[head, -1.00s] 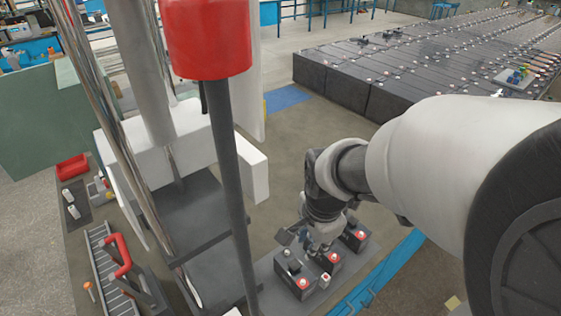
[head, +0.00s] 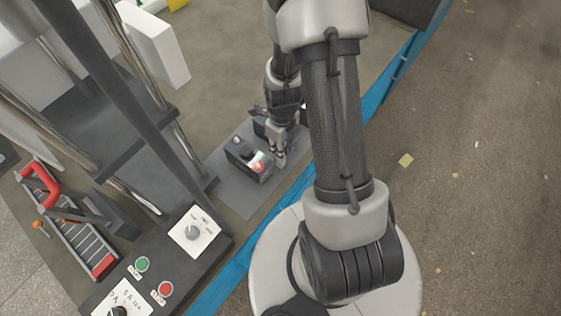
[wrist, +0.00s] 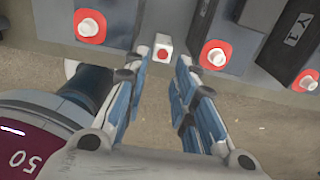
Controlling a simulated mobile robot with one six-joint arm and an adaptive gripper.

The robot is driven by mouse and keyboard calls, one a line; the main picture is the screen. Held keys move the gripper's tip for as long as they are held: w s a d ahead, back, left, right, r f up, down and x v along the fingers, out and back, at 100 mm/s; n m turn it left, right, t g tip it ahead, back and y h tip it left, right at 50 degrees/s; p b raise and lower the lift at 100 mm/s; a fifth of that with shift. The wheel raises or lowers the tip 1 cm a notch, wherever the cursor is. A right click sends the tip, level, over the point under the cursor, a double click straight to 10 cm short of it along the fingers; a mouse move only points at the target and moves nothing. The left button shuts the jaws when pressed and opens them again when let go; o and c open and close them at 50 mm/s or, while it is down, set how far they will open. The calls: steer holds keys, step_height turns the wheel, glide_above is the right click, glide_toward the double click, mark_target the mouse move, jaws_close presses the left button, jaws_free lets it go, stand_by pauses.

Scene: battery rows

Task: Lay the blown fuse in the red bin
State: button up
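A small white block with a red dot, which looks like the blown fuse (wrist: 163,47), is close by the dark batteries in the wrist view. My gripper (wrist: 158,64) is open, with its blue-and-white fingers on either side of the space just below the block in the picture. I see no contact with it. In the head view my gripper (head: 281,158) points down beside a dark battery (head: 248,160), and I cannot make out the block there. The red bin is in neither view now.
Batteries with red-ringed terminals (wrist: 216,54) line the top of the wrist view. In the head view, a control panel (head: 196,232), a red-handled tool (head: 45,180) and dark column shelving are at left. A blue strip (head: 222,285) edges the bench; open floor lies right.

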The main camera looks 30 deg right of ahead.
steer(key=f+b, duration=0.1)
steer(key=f, duration=0.2)
steer(key=f+b, duration=0.1)
steer(key=f, duration=0.2)
steer(key=f+b, duration=0.1)
steer(key=f, duration=0.2)
steer(key=shift+w+f, duration=0.3)
steer(key=shift+w, duration=0.05)
steer(key=shift+r, duration=0.1)
steer(key=shift+c, duration=0.6)
jaws_close()
